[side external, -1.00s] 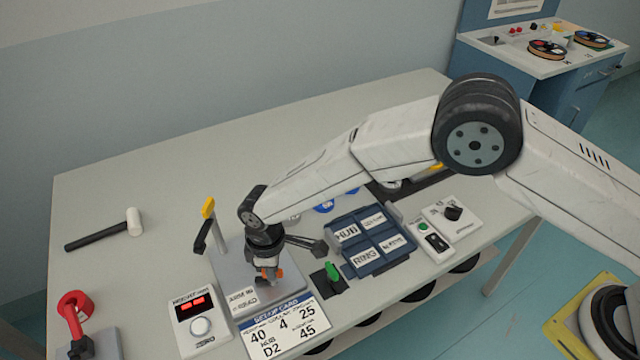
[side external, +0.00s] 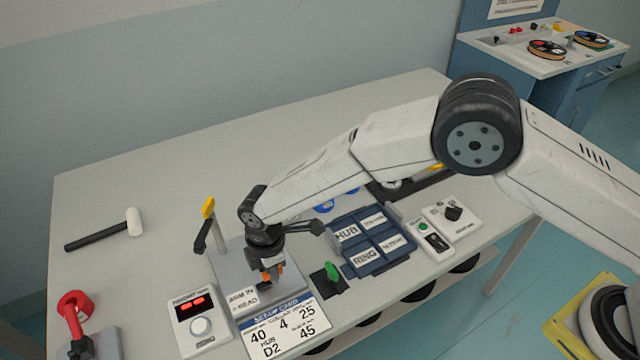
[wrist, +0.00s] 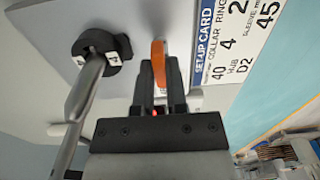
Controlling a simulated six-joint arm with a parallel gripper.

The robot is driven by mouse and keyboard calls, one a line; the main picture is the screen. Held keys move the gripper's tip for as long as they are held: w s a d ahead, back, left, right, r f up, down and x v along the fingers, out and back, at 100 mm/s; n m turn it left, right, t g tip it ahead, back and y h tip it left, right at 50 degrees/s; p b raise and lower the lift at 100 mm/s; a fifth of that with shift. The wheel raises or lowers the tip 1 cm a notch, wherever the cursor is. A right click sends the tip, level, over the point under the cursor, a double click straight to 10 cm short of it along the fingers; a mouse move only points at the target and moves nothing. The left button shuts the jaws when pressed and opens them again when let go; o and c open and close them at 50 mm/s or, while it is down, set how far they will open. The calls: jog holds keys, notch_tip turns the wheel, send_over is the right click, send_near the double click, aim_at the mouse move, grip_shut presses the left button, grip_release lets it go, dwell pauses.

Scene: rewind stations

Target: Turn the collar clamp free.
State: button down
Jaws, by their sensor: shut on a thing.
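The orange lever of the collar clamp (wrist: 158,52) stands between my gripper's dark fingers (wrist: 160,82) in the wrist view. My gripper is shut on it. In the side external view my gripper (side external: 270,275) points down over the grey base plate (side external: 232,268), and a bit of orange shows at the fingertips. The rest of the clamp is hidden by the fingers and wrist. Beside the lever in the wrist view is a black round piece with white "4" tags (wrist: 112,46), with a metal rod in front of it.
The set-up card (side external: 280,325) and a readout box with a knob (side external: 200,322) lie close by. A mallet (side external: 105,230) lies far left.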

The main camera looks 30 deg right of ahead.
jog(key=c, duration=0.7)
grip_release()
jog(key=shift+o, duration=0.2)
jog(key=shift+r, duration=0.15)
jog(key=shift+r, duration=3.8)
